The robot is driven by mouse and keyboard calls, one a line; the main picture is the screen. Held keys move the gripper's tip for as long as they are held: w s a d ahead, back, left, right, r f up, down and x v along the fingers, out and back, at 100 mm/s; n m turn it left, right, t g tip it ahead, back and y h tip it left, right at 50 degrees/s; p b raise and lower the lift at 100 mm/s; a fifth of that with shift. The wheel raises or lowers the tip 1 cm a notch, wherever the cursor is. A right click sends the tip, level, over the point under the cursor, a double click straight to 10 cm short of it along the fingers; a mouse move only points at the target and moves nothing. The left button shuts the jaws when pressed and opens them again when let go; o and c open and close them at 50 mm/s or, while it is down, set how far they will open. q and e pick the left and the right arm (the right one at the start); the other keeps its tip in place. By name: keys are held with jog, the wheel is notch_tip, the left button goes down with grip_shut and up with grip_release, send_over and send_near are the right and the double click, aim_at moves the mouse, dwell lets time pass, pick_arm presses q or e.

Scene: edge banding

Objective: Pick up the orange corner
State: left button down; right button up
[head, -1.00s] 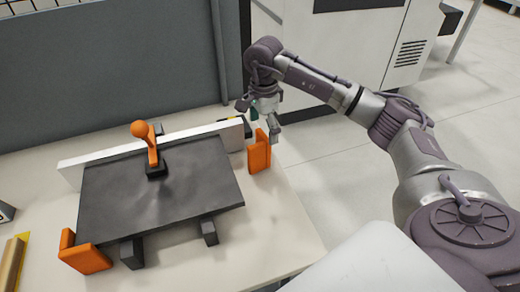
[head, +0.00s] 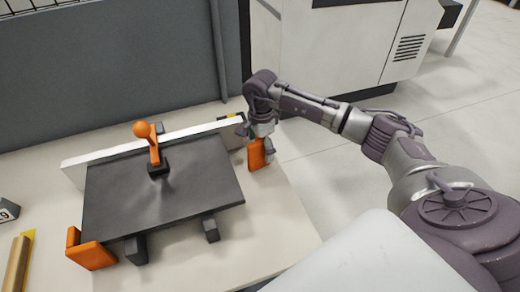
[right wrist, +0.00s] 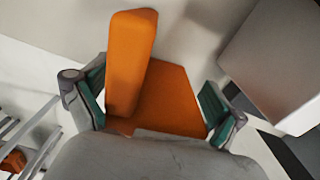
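One orange corner (head: 256,154) stands on the table to the right of the dark panel. It also shows in the right wrist view (right wrist: 165,95), lying between the two green-padded fingers. My right gripper (right wrist: 155,108) is open around this corner, with visible space at the right finger. In the head view my right gripper (head: 256,140) is over the corner and partly hides it. A second orange corner (head: 90,254) stands at the panel's front left. My left gripper is not in view.
The dark panel (head: 195,190) rests on dark blocks, with a white strip (head: 90,170) behind it and an orange-handled tool (head: 154,150) on it. A tan roll (head: 16,265) lies at the left. A grey partition (head: 100,70) rises behind the table.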

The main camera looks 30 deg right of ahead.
jog(key=c, duration=0.3)
jog(key=shift+c, duration=0.3)
